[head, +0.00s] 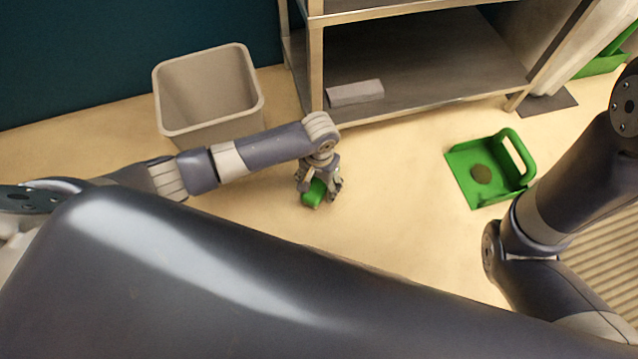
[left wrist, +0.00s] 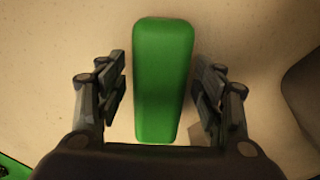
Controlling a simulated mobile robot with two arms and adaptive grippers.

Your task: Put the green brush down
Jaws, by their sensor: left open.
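The green brush (head: 314,193) is at the floor in the middle of the head view, below my left gripper (head: 321,188). In the left wrist view the green brush (left wrist: 163,80) lies lengthwise between the two fingers of my left gripper (left wrist: 163,92). The fingers are open, with a gap on each side of the brush. The brush's bristles are hidden. My right arm shows at the right edge of the head view, but its gripper is out of view.
A grey bin (head: 207,90) stands behind my left arm. A metal shelf (head: 420,60) holding a grey block (head: 355,92) stands at the back. Floor between brush and dustpan is clear.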

